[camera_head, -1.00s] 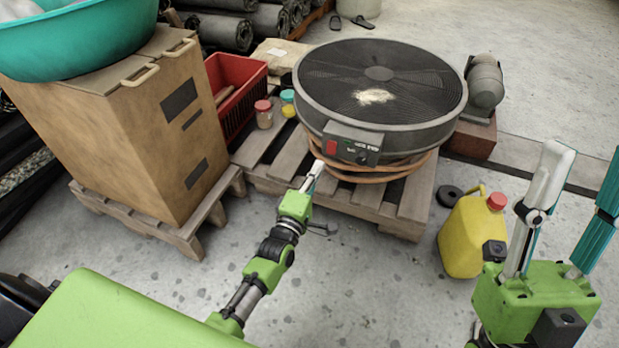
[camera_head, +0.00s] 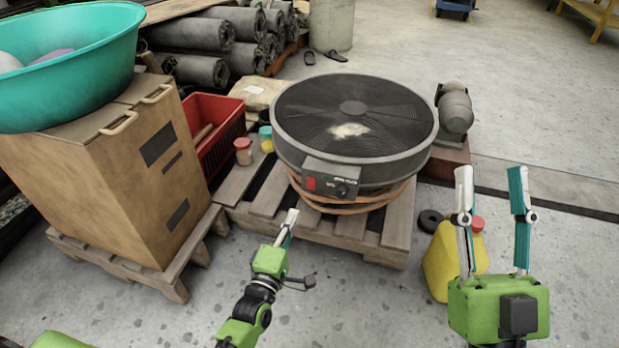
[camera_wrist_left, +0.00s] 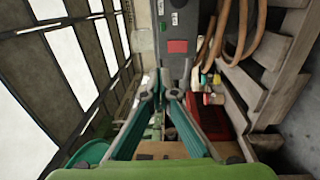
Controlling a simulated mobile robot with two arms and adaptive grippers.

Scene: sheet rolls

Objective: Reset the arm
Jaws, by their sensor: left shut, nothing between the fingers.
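My left gripper (camera_head: 292,212) is shut and empty, with its fingertips just below and in front of the control box (camera_head: 331,180) of a big round drum fan (camera_head: 375,105). The red switch (camera_head: 311,183) on that box is apart from the fingertips in the head view. In the left wrist view the fingers (camera_wrist_left: 163,72) meet at the tips, below the red switch (camera_wrist_left: 178,46). My right gripper (camera_head: 490,172) is open and empty at the right, its fingers pointing up and wide apart. It partly covers a yellow jerrycan (camera_head: 438,262).
The fan stands on coiled hoses on a wooden pallet (camera_head: 380,251). A wooden box (camera_head: 90,180) with a teal basin (camera_head: 75,100) on it stands left, beside a red crate (camera_head: 222,150). Two small jars (camera_head: 243,152) stand near the fan. Open floor lies in front.

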